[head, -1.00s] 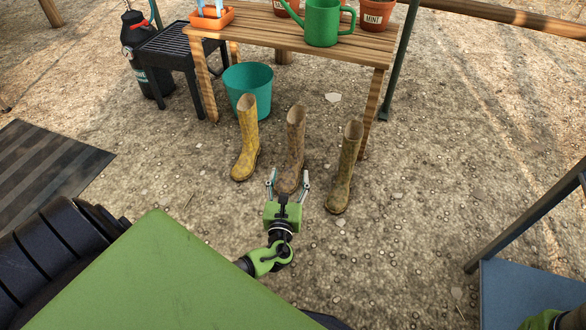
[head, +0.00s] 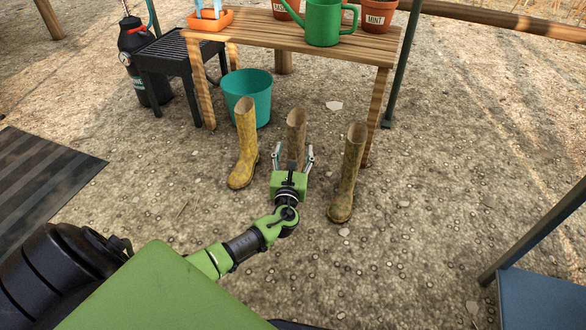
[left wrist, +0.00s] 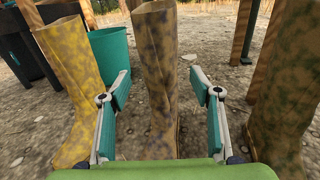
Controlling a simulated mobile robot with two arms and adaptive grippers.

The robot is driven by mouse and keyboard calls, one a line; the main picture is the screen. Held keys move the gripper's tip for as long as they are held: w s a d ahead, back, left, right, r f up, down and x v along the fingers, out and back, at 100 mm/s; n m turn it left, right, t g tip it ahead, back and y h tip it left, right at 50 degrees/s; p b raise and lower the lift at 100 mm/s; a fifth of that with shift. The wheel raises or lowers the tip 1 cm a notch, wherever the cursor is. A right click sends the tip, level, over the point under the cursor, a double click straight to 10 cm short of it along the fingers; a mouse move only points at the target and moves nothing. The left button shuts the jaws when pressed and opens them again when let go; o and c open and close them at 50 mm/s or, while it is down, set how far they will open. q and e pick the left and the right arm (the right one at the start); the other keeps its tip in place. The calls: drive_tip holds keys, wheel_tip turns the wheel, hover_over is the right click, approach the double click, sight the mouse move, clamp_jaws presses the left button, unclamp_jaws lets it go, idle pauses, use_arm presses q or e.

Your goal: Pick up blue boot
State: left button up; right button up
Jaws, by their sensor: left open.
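Three boots stand upright on the gravel. None is clearly blue. The middle boot (head: 296,127) is brown, with dull bluish mottling in the left wrist view (left wrist: 158,95). A yellow boot (head: 244,145) stands to its left and an olive-brown boot (head: 346,175) to its right. My left gripper (head: 294,152) is open at the near side of the middle boot, hiding its foot in the head view. In the left wrist view the boot's shaft shows between the spread fingers, with gaps on both sides. How deep it sits between them I cannot tell. My right gripper is out of view.
A wooden bench (head: 290,40) behind the boots carries a green watering can (head: 322,22) and pots. A teal bucket (head: 248,97) stands close behind the yellow boot. The gravel in front is clear. A blue surface (head: 545,298) is at lower right.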

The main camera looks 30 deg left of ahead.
use_arm(q)
drive_tip(key=shift+b+x, duration=0.4)
drive_tip(key=shift+x, duration=0.55)
drive_tip(key=shift+w+a, duration=0.1)
drive_tip(key=c, duration=1.7)
clamp_jaws()
drive_tip(key=shift+r, duration=0.1)
